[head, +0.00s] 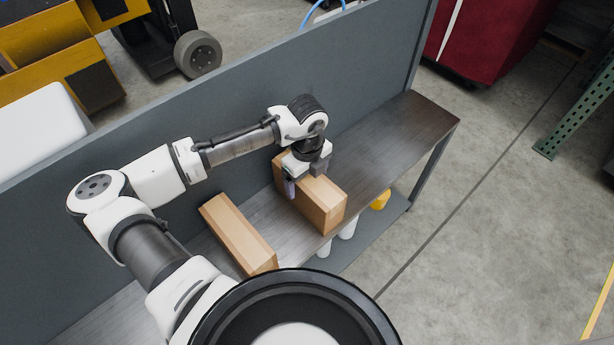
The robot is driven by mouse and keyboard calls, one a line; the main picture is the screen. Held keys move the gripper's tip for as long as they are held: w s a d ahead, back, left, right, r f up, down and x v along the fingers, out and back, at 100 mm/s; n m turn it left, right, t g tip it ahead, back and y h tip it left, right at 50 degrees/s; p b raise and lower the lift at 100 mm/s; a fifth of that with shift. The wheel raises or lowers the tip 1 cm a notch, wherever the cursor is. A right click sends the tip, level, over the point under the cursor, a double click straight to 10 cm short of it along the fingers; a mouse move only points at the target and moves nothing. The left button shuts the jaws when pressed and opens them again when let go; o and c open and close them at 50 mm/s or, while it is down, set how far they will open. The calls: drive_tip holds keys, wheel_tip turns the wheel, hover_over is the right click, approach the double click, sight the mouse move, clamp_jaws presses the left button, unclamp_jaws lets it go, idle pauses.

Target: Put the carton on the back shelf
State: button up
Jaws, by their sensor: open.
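Two brown cardboard cartons stand on the dark wooden bench top (410,123). One carton (325,208) stands in the middle of the bench, with my gripper (305,182) right at its top. The fingers are open and appear to reach down around the carton's upper part; I cannot tell whether they touch it. The second carton (238,234) lies to the left and nearer to me, apart from the first. I cannot tell from this view which carton the task means. No shelf above the bench top shows clearly.
A grey panel (370,45) rises along the back of the bench. A lower shelf (352,251) holds white containers (347,229) and a yellow item (381,200). The bench's right end is clear. A green post (575,118) stands at far right.

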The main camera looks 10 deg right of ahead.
wheel_tip(320, 180, up, 12)
drive_tip(key=b, duration=0.1)
drive_tip(key=shift+r, duration=0.2)
idle(0.3)
